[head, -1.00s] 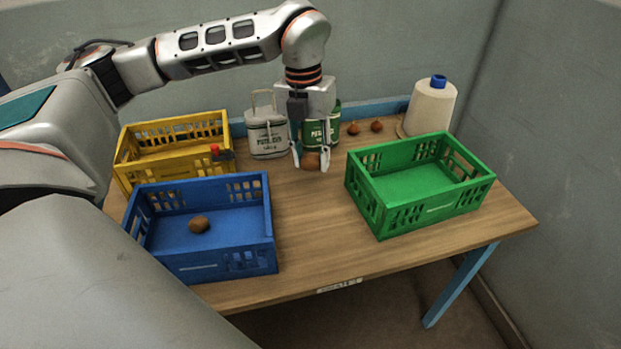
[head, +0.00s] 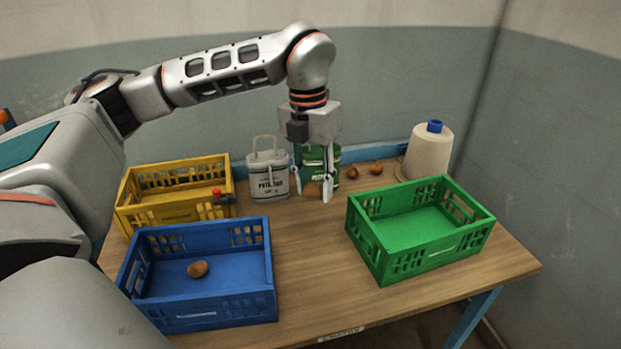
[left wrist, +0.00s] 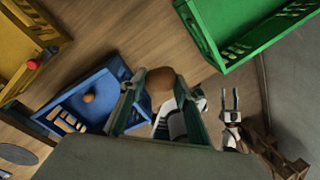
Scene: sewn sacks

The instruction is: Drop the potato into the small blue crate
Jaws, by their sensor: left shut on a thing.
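My left gripper (head: 313,191) is shut on a brown potato (head: 313,189) in front of the green tin at the back of the table. The potato shows clearly between the fingers in the left wrist view (left wrist: 160,80). The blue crate (head: 205,312) stands at the front left of the table, apart from the gripper. One brown potato (head: 198,269) lies on its floor. In the left wrist view, what looks like my right gripper (left wrist: 230,100) shows with its two fingers apart, away from the crates. It is not in the head view.
A yellow crate (head: 172,214) stands behind the blue one, a red-topped item at its corner. A white sack-like container (head: 268,180) and a green tin (head: 317,156) stand at the back. The green crate (head: 420,263) and a cone of thread (head: 428,155) are right. The middle table is clear.

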